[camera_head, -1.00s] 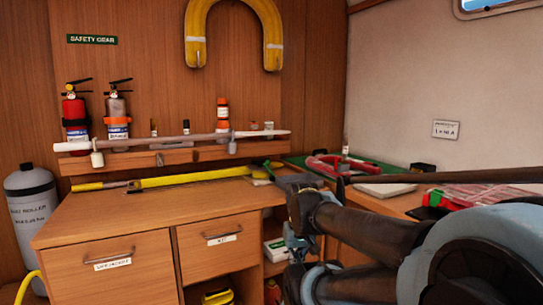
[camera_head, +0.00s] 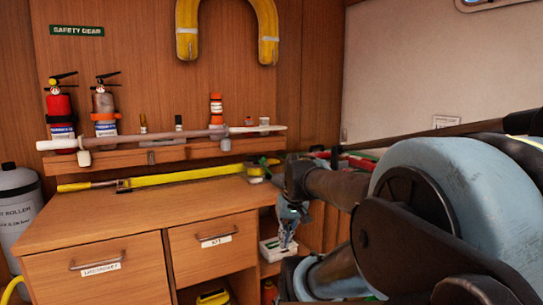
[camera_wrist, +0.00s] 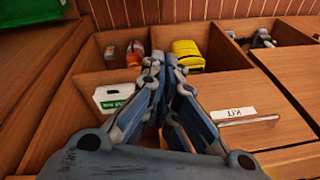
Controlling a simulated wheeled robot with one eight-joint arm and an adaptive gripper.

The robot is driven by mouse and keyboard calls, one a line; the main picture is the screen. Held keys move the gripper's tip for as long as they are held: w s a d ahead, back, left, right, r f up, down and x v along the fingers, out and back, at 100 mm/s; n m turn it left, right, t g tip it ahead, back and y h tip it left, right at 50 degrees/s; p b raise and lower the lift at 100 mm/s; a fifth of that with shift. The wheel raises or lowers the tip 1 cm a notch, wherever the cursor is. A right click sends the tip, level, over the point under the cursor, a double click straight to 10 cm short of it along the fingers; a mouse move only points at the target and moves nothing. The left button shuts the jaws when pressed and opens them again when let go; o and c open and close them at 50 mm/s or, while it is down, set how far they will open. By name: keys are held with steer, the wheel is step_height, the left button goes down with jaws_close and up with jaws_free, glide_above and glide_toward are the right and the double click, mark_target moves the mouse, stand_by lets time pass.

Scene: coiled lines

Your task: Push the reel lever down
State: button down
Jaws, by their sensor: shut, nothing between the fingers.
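I cannot make out a reel lever for certain in either view. A dark grey mechanism (camera_wrist: 262,38) sits in a compartment at the upper right of the wrist view; its details are too small to tell whether it is the reel. My gripper (camera_wrist: 165,65) is shut and empty, its fingertips together in front of the open shelf compartments. In the head view my gripper (camera_head: 287,240) points down beside the right end of the wooden cabinet (camera_head: 130,213), right of the KIT drawer. It appears apart from the dark mechanism.
A white box with a green label (camera_wrist: 113,97), an orange bottle (camera_wrist: 136,53) and a yellow case (camera_wrist: 187,52) stand in the compartments. The KIT drawer (camera_wrist: 235,122) is shut. A yellow strap (camera_head: 190,175) lies on the cabinet top, below a wooden rail.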

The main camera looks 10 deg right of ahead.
steer(key=w+r+y, duration=0.5)
steer(key=w+r, duration=1)
steer(key=w, duration=0.3)
steer(key=w+d+r+t+y, duration=0.2)
steer(key=w+d+r, duration=0.3)
steer(key=w, duration=0.4)
steer(key=w+d+r+t+y, duration=0.1)
steer(key=w+d+r+t, duration=0.1)
steer(key=w+d+r, duration=0.3)
steer(key=w+d, duration=0.3)
steer(key=w, duration=0.2)
steer(key=shift+d+r+y, duration=0.15)
steer(key=shift+r+y, duration=0.1)
steer(key=shift+y, duration=0.15)
steer(key=shift+s+a+f+x, duration=0.2)
steer(key=shift+s+x, duration=0.2)
steer(key=shift+x, duration=1.75)
steer(key=shift+s+a+f+x, duration=0.15)
steer(key=shift+s+x, duration=0.3)
steer(key=shift+x, duration=1.75)
steer(key=shift+s+a+f+x, duration=0.15)
steer(key=shift+s+x, duration=0.25)
steer(key=shift+x, duration=1.75)
